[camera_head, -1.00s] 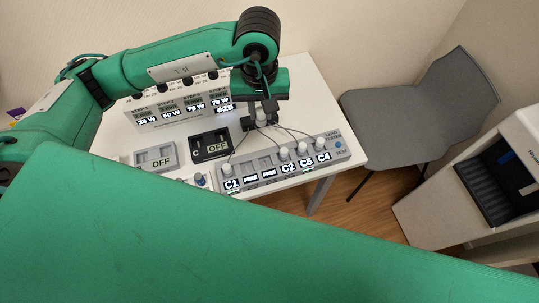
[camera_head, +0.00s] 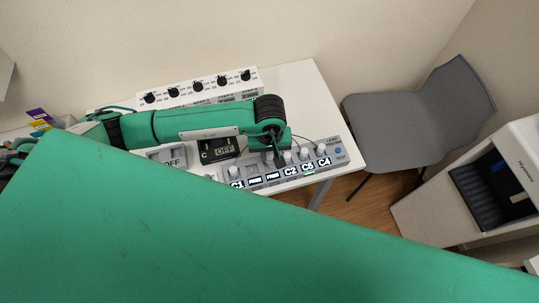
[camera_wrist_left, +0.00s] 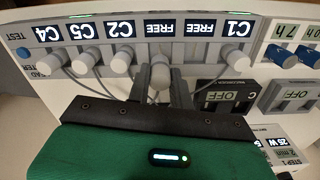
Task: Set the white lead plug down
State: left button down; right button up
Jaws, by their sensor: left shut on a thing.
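My left gripper (camera_wrist_left: 161,88) is shut on a white lead plug (camera_wrist_left: 160,72), with one dark finger on each side. The plug is at the lead tester (camera_wrist_left: 190,58), in line with the FREE label beside C2. I cannot tell whether it is seated in a socket or just above it. In the head view my left gripper (camera_head: 269,154) is over the tester (camera_head: 242,185), largely covered by my arm. Other white plugs stand at C1 (camera_wrist_left: 233,53), C2 (camera_wrist_left: 121,62), C5 (camera_wrist_left: 82,63) and C4 (camera_wrist_left: 50,64). My right gripper is not in view.
A dark unit reading OFF (camera_head: 219,151) and a grey unit reading OFF (camera_head: 170,157) stand left of the tester. A white box with black knobs (camera_head: 198,86) is behind my arm. Bare tabletop (camera_head: 300,90) lies at the right, with a grey chair (camera_head: 415,115) beyond.

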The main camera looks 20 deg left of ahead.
aim_at(269, 159)
pick_arm(q)
notch_tip(269, 159, down, 3)
jog(key=shift+f+p, duration=0.15)
jog(key=shift+p, duration=0.35)
jog(key=shift+f, duration=0.15)
jog(key=shift+f, duration=0.1)
jog(key=shift+f+b, duration=0.15)
jog(key=shift+b, duration=0.15)
jog(key=c, duration=1.3)
grip_release()
jog(key=shift+o, duration=0.2)
